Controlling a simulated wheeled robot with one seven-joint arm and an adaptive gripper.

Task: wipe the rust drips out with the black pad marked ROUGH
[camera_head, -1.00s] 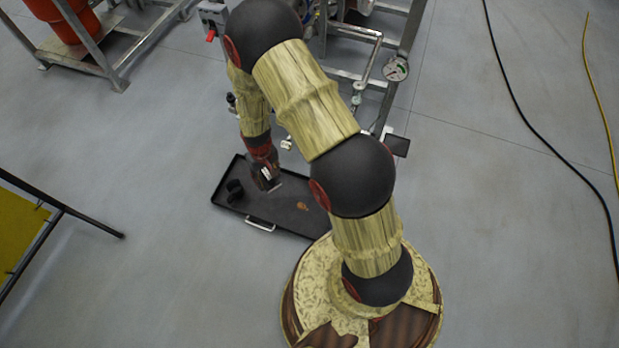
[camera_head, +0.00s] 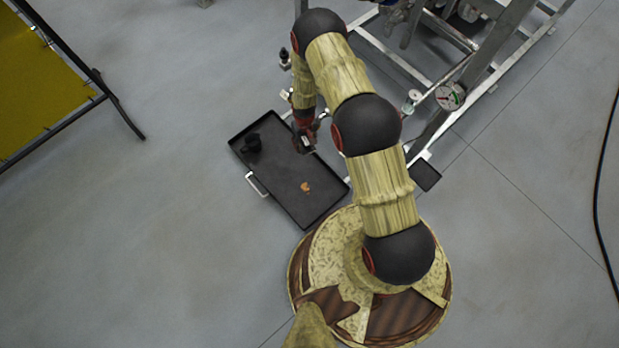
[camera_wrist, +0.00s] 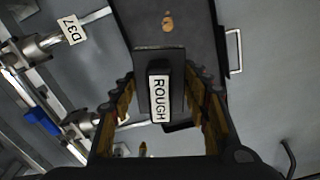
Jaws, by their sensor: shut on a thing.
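The black pad marked ROUGH (camera_wrist: 175,60) is between my fingers in the wrist view, its white label on a raised black block. My gripper (camera_wrist: 160,78) is shut on it. In the head view my gripper (camera_head: 306,146) is by the upper right edge of a shallow black tray (camera_head: 325,198); the pad is hard to make out there. An orange-brown rust mark (camera_head: 305,187) lies on the tray floor, apart from the gripper. The rust also shows beyond the pad in the wrist view (camera_wrist: 167,22). I cannot tell whether the pad touches the tray.
A dark, rounded object (camera_head: 253,142) sits in the tray's left end. A white handle (camera_head: 257,184) is on its near side. A metal pipe frame with a gauge (camera_head: 450,96) stands at upper right. A yellow panel (camera_head: 40,85) stands at left. Floor at lower left is clear.

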